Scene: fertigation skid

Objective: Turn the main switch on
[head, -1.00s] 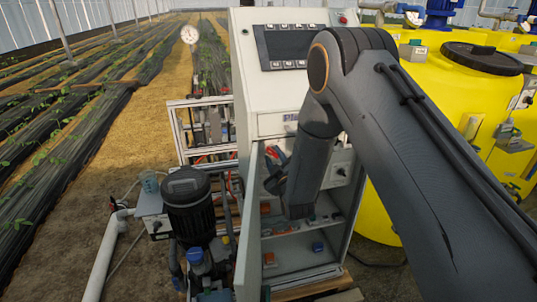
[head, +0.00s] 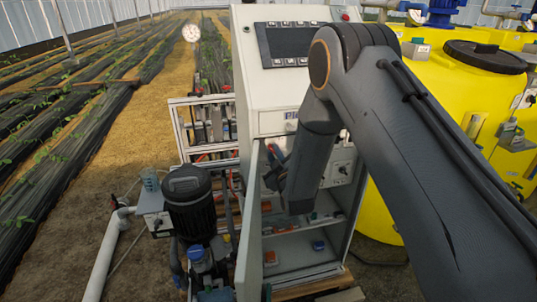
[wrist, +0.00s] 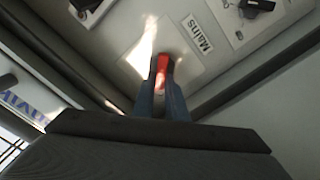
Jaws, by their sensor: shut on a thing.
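The main switch (wrist: 162,66) is a red handle on a light plate, beside a label reading "Mains" in the wrist view. My gripper (wrist: 162,80) has its two blue-grey fingers closed on the red handle from both sides. The fingers cover part of the handle, so its exact angle is hard to tell. In the head view my gripper (head: 277,165) reaches into the open cabinet (head: 292,122). My arm hides the switch there.
The cabinet door (head: 250,225) stands open at the left of my arm. Shelves inside hold small parts. A dark pump motor (head: 190,205) stands at the left, and a yellow tank (head: 460,85) at the right. A black knob (wrist: 262,5) sits near the label.

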